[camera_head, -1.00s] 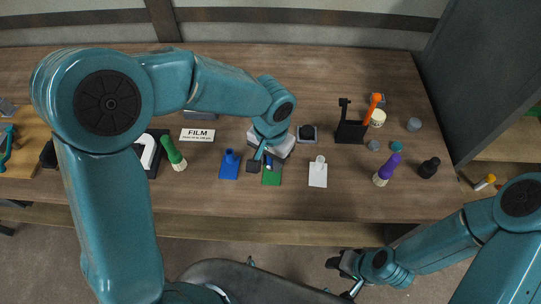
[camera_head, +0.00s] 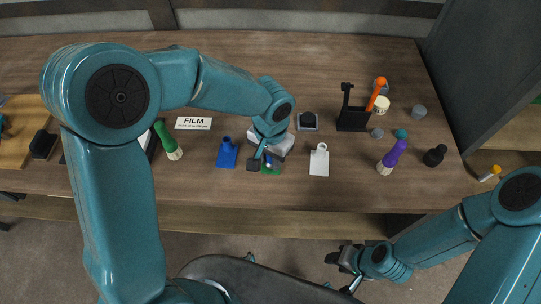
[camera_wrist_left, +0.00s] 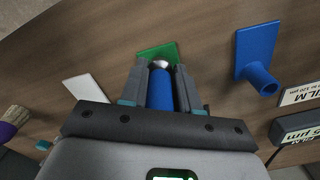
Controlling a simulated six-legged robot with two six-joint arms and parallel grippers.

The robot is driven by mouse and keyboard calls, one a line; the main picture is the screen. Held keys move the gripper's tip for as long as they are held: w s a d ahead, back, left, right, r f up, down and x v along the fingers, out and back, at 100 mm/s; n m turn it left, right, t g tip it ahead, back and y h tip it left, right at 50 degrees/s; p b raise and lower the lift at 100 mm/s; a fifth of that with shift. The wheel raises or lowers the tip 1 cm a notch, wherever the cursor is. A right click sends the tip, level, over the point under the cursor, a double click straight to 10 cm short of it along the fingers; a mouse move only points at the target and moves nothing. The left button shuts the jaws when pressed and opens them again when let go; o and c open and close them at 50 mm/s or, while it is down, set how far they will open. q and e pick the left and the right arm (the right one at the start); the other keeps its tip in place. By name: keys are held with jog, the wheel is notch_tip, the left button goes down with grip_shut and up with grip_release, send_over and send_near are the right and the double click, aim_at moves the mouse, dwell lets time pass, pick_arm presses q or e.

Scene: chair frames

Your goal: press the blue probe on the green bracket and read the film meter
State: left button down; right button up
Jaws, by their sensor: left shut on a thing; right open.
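My left gripper (camera_head: 262,163) is shut on the blue probe (camera_wrist_left: 160,92), which lies between its fingers in the left wrist view. The probe's pale tip points at the green bracket (camera_wrist_left: 150,53), a flat plate on the table. The tip overlaps the bracket in that view; I cannot tell if they touch. In the head view the bracket (camera_head: 271,170) is mostly hidden under the gripper. The film meter (camera_wrist_left: 306,124) is partly in the left wrist view, its display ending in "5 µm", with the rest cut off. My right gripper (camera_head: 344,276) is open and empty before the table.
A blue bracket (camera_head: 227,154) lies left of the gripper and a white one (camera_head: 319,162) right. A FILM card (camera_head: 194,123), a green-handled brush (camera_head: 167,142), a purple-handled brush (camera_head: 392,158) and a black holder (camera_head: 352,118) are on the table.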

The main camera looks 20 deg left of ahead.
pick_arm(q)
jog(key=shift+f+b, duration=0.6)
jog(key=shift+b, duration=0.05)
dwell(1.7)
jog(key=shift+r, duration=0.1)
jog(key=shift+r+p, duration=0.6)
jog(key=shift+r, duration=0.05)
notch_tip(320, 180, up, 6)
jog(key=p, duration=0.4)
jog(key=shift+f, duration=0.15)
jog(key=shift+a, duration=0.15)
dwell(0.4)
